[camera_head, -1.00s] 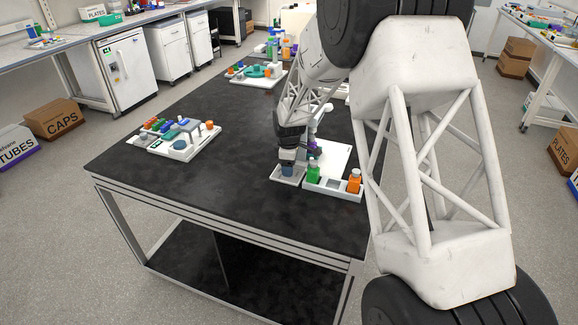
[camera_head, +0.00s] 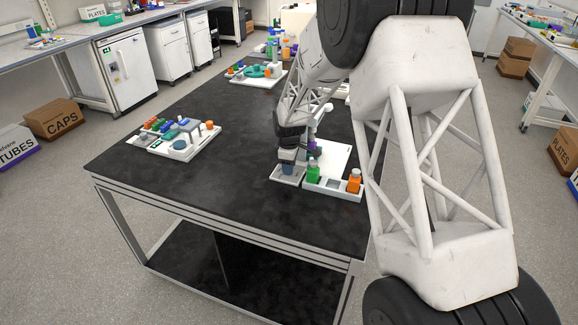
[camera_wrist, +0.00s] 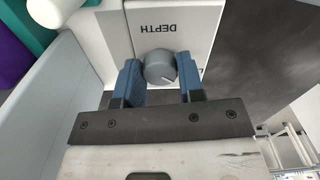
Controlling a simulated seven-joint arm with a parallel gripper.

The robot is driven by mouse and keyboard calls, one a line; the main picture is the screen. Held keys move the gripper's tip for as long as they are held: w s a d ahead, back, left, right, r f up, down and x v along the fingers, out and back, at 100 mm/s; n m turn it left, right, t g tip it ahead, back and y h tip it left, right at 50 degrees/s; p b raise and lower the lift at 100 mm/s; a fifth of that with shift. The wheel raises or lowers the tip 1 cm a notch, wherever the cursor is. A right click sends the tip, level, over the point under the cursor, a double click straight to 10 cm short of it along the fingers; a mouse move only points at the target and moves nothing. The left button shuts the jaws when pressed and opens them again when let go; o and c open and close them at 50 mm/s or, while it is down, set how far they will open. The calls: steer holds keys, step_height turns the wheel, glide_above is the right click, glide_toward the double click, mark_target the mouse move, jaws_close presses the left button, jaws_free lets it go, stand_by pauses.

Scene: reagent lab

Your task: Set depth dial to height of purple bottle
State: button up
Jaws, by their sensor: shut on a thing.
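The grey depth dial (camera_wrist: 160,66) sits on a white block under the upside-down word DEPTH, with a light pointer line toward its lower right. My gripper (camera_wrist: 160,82) has its blue fingers on either side of the dial, shut on it. In the head view my gripper (camera_head: 288,169) is low over the small white unit at the front of the black table, and hides the dial. The purple bottle (camera_head: 312,147) shows only partly behind the gripper in the head view. A purple surface (camera_wrist: 10,62) at the wrist view's left edge is probably this bottle.
A white tray (camera_head: 335,190) right of the gripper holds a green bottle (camera_head: 313,174) and an orange bottle (camera_head: 355,182). White trays of small parts stand at the left (camera_head: 180,146) and back (camera_head: 258,80). The table's front left (camera_head: 190,185) is clear.

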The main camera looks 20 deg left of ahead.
steer(key=m, duration=1)
steer(key=shift+m, duration=0.3)
steer(key=m, duration=1)
steer(key=shift+m, duration=0.3)
steer(key=o, duration=0.9)
steer(key=shift+r, duration=0.15)
